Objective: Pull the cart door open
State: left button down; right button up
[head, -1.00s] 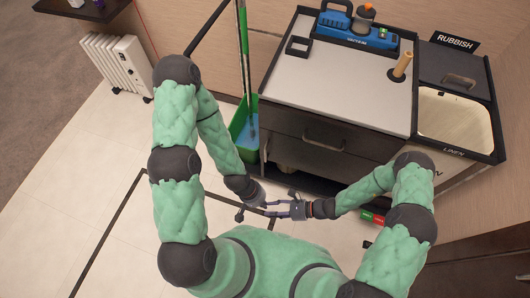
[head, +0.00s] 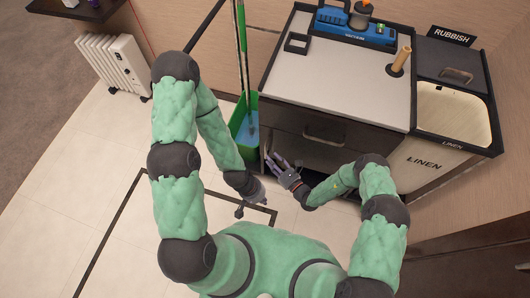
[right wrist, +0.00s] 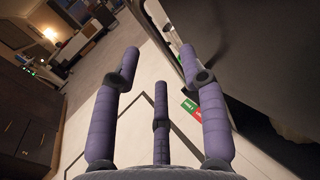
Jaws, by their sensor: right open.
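The cart (head: 340,85) stands at the upper right in the head view, with a pale grey top and a dark front. A dark handle (head: 324,131) sits on its upper front panel. My right gripper (head: 276,163) is open and empty, beside the cart's lower front left corner; whether it touches the cart cannot be told. Its spread purple fingers also show in the right wrist view (right wrist: 160,75), with the dark cart side (right wrist: 255,50) at the upper right. My left gripper (head: 252,194) hangs just below and left of it; its fingers are unclear. My right forearm hides part of the lower front.
A green bucket (head: 242,125) with a mop stands against the cart's left side. A linen bin (head: 450,120) and rubbish bin (head: 455,62) adjoin its right side. A white radiator (head: 113,62) stands at the left. A red-green item (right wrist: 190,106) lies near the cart. Floor at left is clear.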

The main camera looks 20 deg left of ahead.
aim_at(266, 153)
jog(key=shift+b+x, duration=0.5)
jog(key=shift+x, duration=2.3)
grip_shut()
